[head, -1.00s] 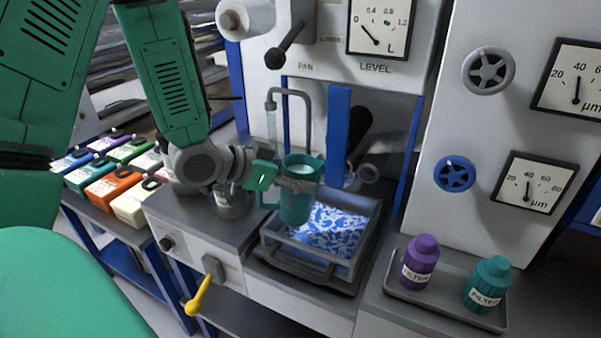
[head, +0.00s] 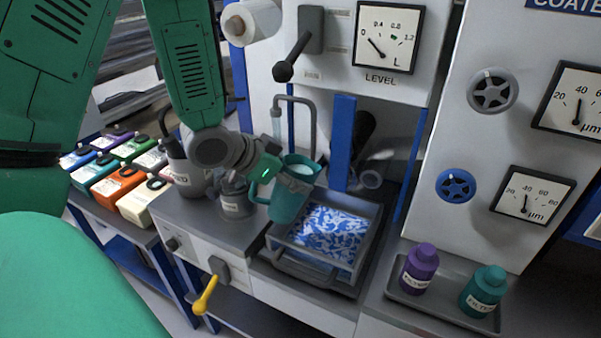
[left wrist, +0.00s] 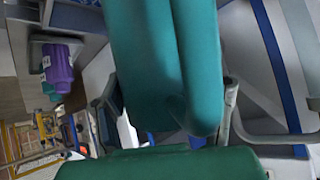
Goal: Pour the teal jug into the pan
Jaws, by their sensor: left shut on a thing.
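The teal jug (head: 287,203) is held above the pan's back left part in the head view, leaning with its mouth toward the right. A pale surface shows inside its mouth. In the left wrist view the jug (left wrist: 165,60) fills the middle, between the two fingers of my left gripper (left wrist: 168,108). The pan (head: 312,262) is a grey rectangular tray on the bench, with a blue and white pattern inside. No stream from the jug is visible. My right gripper is out of view.
A bent grey tap (head: 312,125) and a blue post (head: 343,142) stand behind the jug. Grey containers (head: 236,203) are to its left. A tray at right holds purple (head: 419,268) and teal (head: 484,290) bottles. A yellow-handled lever (head: 205,296) sticks out in front.

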